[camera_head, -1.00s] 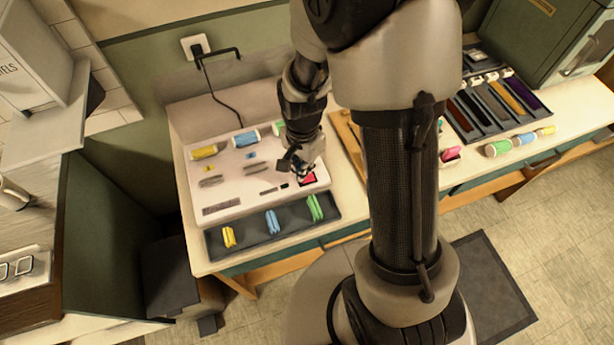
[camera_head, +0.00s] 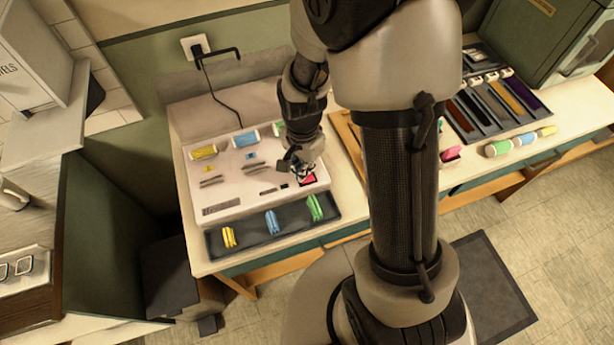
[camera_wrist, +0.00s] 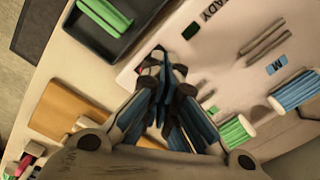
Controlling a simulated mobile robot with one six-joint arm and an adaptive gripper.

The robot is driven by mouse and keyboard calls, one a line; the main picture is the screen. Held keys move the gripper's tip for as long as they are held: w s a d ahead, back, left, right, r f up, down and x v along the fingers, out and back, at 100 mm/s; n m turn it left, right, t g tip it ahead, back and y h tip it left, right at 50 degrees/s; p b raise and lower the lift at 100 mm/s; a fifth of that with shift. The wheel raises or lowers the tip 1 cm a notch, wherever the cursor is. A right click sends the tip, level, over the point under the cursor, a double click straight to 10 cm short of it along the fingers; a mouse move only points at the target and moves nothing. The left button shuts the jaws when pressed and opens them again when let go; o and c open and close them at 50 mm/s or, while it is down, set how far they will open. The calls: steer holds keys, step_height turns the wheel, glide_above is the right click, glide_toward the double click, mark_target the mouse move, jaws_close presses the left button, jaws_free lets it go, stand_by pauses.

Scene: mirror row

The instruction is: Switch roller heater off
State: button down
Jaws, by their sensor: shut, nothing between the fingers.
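The roller heater (camera_head: 240,180) is a pale box on the counter, with coloured rollers along its back and a cable up to a wall socket. A red switch (camera_head: 309,179) in a dark frame sits at its front right corner. My gripper (camera_head: 300,172) is shut and empty, pointing down right at the switch and partly covering it. In the wrist view the closed fingertips (camera_wrist: 153,60) are over the panel's corner, with only a sliver of red beside them. I cannot tell whether they touch the switch.
A dark tray (camera_head: 241,247) with yellow, blue and green clips lies in front of the heater. A wooden board (camera_head: 346,138) is to its right, partly behind my arm. A dark divided tray (camera_head: 485,114) and loose rollers (camera_head: 498,148) are farther right.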

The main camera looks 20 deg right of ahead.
steer(key=shift+f+b, duration=0.85)
steer(key=shift+f, duration=0.2)
stand_by(0.4)
steer(key=shift+r, duration=0.15)
steer(key=shift+r+p, duration=2.85)
steer(key=shift+r, duration=0.5)
steer(key=shift+r, duration=0.15)
steer(key=s+r+n+t, duration=0.1)
steer(key=s+r+n, duration=0.2)
steer(key=r, duration=0.5)
steer(key=s+r+n+t, duration=0.2)
steer(key=r+n, duration=0.1)
steer(key=r, duration=0.5)
steer(key=s+r+n+t+b, duration=0.1)
steer(key=s+r+n, duration=0.5)
steer(key=s, duration=0.4)
steer(key=shift+t, duration=0.3)
